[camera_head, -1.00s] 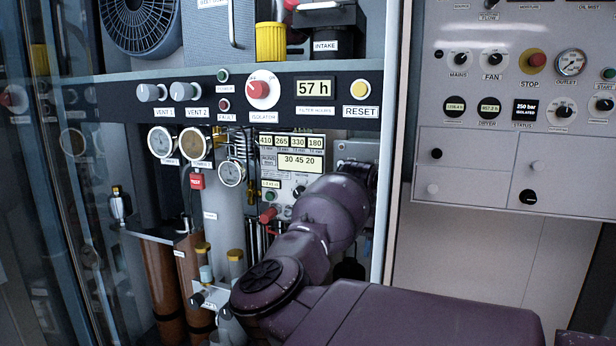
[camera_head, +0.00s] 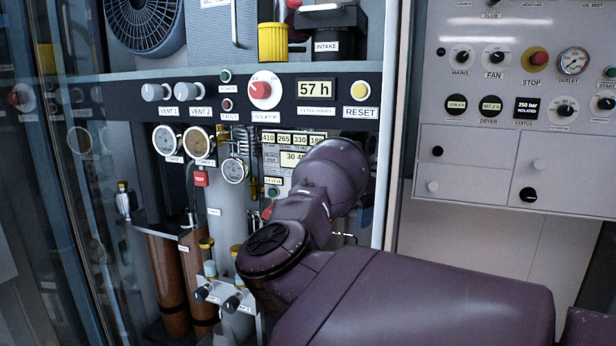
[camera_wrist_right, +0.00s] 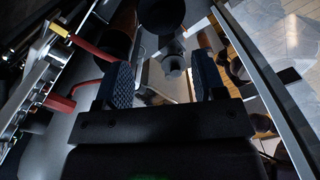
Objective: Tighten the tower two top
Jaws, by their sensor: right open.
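Two brown cylinders (camera_head: 165,275) stand low at the left inside the cabinet. I cannot read for sure which is tower two, and their tops are partly in shadow. Two round gauges (camera_head: 199,141) with small labels sit above them, and a third gauge (camera_head: 234,170) is to their right. My right arm reaches into the cabinet, and its gripper is hidden behind my own arm in the head view. In the right wrist view my right gripper (camera_wrist_right: 163,82) is open, with nothing between its dark pads. A small black round part (camera_wrist_right: 173,65) lies beyond the gap. My left gripper is not in view.
Small valves with black knobs (camera_head: 232,303) stand left of my arm. Red levers (camera_wrist_right: 92,47) and a metal bracket are left of the fingers in the wrist view. A switch panel (camera_head: 265,108) runs above my arm, and a frame edge (camera_head: 392,120) bounds the right.

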